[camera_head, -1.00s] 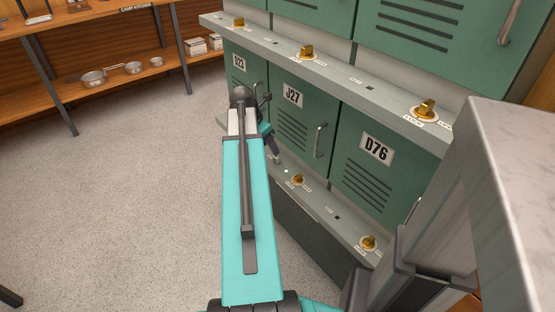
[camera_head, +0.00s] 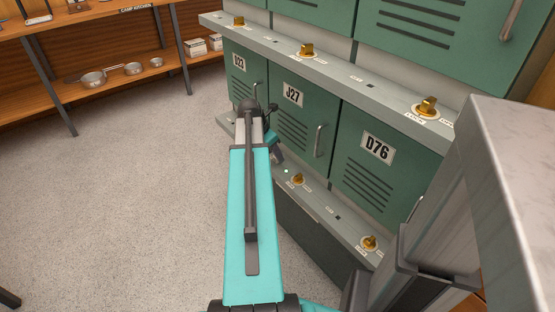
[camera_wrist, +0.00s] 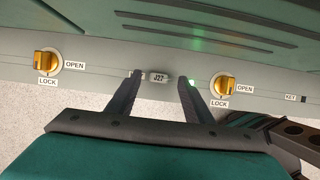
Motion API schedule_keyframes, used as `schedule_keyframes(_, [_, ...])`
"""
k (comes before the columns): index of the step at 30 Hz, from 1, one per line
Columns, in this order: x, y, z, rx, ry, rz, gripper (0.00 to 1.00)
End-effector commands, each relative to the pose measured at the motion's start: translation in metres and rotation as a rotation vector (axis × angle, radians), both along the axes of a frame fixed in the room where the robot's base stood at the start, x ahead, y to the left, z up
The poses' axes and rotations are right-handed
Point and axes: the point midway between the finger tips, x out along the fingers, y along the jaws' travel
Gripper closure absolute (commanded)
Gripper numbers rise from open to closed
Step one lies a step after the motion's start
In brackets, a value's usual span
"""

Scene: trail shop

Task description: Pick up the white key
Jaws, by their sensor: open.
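In the head view my gripper (camera_head: 279,157) is at the lower ledge below locker J27 (camera_head: 297,122), and my arm hides part of that ledge. The key cannot be made out there.
Gold lock knobs stand on the ledge to the left (camera_wrist: 46,62) and right (camera_wrist: 222,84) of my fingers. A dark key slot (camera_wrist: 303,97) is farther right. Locker doors rise behind the ledge. The floor (camera_head: 120,190) at left is clear.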

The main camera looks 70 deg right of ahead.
Motion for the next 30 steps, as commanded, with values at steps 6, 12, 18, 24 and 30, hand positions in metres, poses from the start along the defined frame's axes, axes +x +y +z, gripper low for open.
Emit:
schedule_keyframes(6, [-0.0028, -0.0053, -0.0149, 0.000, 0.000, 0.001, 0.53])
schedule_keyframes(12, [-0.0029, -0.0052, -0.0149, 0.000, 0.000, 0.001, 0.53])
schedule_keyframes(18, [-0.0028, -0.0051, -0.0148, 0.000, 0.000, 0.001, 0.53])
schedule_keyframes(24, [-0.0026, -0.0050, -0.0148, 0.000, 0.000, 0.001, 0.63])
schedule_keyframes(30, [-0.0026, -0.0049, -0.0148, 0.000, 0.000, 0.001, 0.97])
